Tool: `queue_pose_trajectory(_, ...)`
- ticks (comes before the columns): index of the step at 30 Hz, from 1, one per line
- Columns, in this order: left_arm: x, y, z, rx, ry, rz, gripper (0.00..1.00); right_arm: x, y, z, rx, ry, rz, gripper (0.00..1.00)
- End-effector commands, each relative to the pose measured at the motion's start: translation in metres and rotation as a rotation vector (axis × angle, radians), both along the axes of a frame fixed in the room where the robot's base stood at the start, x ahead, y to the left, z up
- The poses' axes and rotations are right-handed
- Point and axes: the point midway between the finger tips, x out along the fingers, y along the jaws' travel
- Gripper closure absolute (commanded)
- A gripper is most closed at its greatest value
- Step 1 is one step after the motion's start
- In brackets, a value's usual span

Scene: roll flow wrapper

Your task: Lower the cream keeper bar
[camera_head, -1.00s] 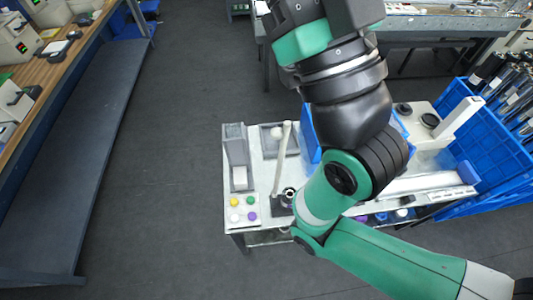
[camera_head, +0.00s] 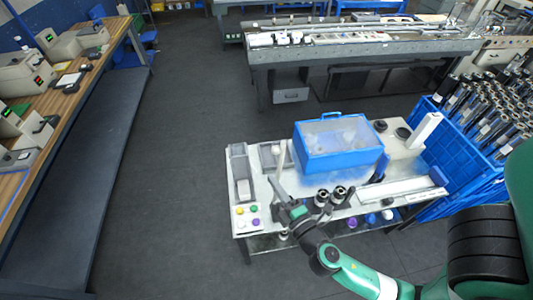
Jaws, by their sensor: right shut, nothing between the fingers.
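A thin cream bar (camera_head: 282,155) stands nearly upright at the left part of the white table, behind my right gripper. Its lower end is hidden behind the gripper. My right gripper (camera_head: 275,184) is shut and empty, and its tips point away from me at the bar's lower part. I cannot tell whether they touch it. A second cream upright piece (camera_head: 426,130) leans on the cream block at the table's right end. My left gripper is not in view.
A blue-framed clear cover (camera_head: 340,162) fills the table's middle. A grey upright holder (camera_head: 239,165) and coloured buttons (camera_head: 247,216) are at the left. Dark rollers (camera_head: 329,196) stand right of my gripper. A blue crate (camera_head: 430,150) is at the right.

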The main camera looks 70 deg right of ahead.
Motion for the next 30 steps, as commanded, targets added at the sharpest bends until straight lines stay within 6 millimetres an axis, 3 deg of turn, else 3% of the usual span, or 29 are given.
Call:
queue_pose_trajectory(7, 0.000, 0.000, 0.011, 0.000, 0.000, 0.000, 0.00, 0.020, -0.017, 0.004, 0.000, -0.003, -0.005, 1.00)
queue_pose_trajectory(18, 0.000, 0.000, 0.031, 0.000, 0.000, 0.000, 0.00, 0.080, -0.066, 0.004, 0.000, -0.004, -0.003, 1.00)
queue_pose_trajectory(22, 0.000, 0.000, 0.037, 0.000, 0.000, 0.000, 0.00, 0.057, -0.077, 0.001, 0.002, 0.000, -0.005, 1.00)
queue_pose_trajectory(30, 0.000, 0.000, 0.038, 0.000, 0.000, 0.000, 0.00, 0.044, -0.084, -0.001, 0.002, -0.003, 0.000, 1.00)
